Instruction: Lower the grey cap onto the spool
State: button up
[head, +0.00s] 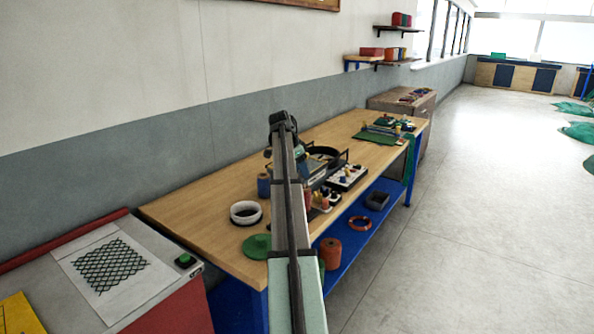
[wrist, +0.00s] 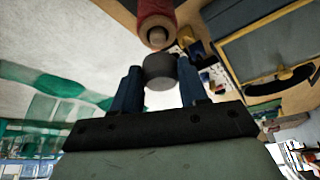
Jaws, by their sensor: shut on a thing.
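The grey cap (wrist: 160,72) is between the two blue fingers of my gripper (wrist: 158,84), which is shut on it. A red spool (wrist: 154,20) with a pale core end (wrist: 157,38) shows just beyond the cap in the wrist view. The cap's edge lies close to the core end in the picture; I cannot tell whether they touch. In the head view my arm runs up the middle and hides the cap and most of my gripper. A reddish thing that may be the same spool shows partly beside my arm.
The wooden workbench (head: 217,188) holds a blue spool (head: 263,185), a white ring-shaped bowl (head: 245,213), a green disc (head: 257,246) and a white tray of small parts (head: 347,176). An orange spool (head: 330,252) stands on the blue lower shelf. Bare wood lies left of the bowl.

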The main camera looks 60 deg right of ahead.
aim_at(301, 177)
jog(key=shift+f, duration=0.2)
jog(key=shift+f, duration=1.25)
jog(key=shift+f, duration=0.3)
dwell(0.4)
jog(key=shift+f, duration=0.35)
jog(key=o, duration=1.1)
